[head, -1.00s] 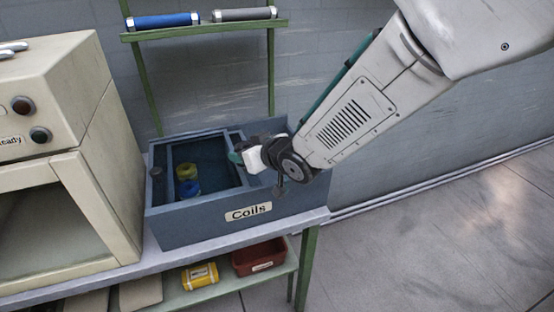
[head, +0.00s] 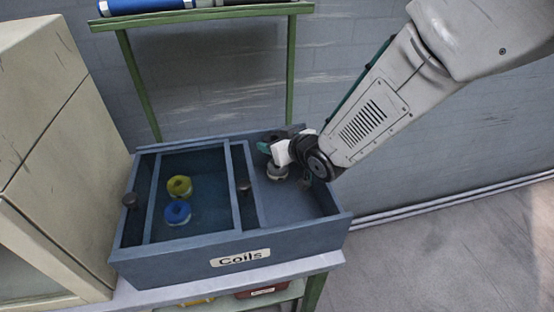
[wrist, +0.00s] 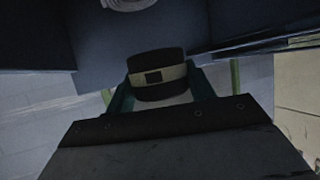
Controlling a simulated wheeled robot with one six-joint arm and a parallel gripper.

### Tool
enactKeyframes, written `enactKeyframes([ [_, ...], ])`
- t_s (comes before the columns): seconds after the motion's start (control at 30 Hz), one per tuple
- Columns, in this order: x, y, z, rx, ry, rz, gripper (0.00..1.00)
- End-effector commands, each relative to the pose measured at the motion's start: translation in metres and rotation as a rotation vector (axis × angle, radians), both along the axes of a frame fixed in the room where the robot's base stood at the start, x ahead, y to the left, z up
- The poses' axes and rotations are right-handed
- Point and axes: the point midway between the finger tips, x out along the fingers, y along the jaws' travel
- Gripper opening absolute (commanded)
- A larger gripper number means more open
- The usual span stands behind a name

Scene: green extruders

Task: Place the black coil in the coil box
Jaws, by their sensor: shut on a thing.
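The black coil (wrist: 152,62), with a cream band around it, is between the two teal fingers of my gripper (wrist: 160,88) in the wrist view. My gripper (head: 284,163) is shut on it. In the head view the gripper is over the right section of the blue-grey coil box (head: 185,263), labelled "Coils". I cannot clearly make out the black coil there, behind the gripper. A pale grey coil (head: 277,171) is in that right section below the gripper. A yellow coil (head: 179,186) and a blue coil (head: 177,212) lie in the left section.
Dark knobs (head: 129,200) stand on the inner tray's sides. A beige machine (head: 48,160) stands close to the box's left. Behind is a green rack (head: 205,14) with rolls. The right section's front floor (head: 290,207) is bare.

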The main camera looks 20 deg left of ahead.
Motion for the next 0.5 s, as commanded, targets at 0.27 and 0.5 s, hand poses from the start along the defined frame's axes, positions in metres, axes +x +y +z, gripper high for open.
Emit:
enactKeyframes([
  [0.27,0.001,-0.002,-0.029,-0.001,0.002,-0.003,0.28],
  [0.5,0.001,-0.001,-0.046,0.001,-0.002,-0.002,0.28],
])
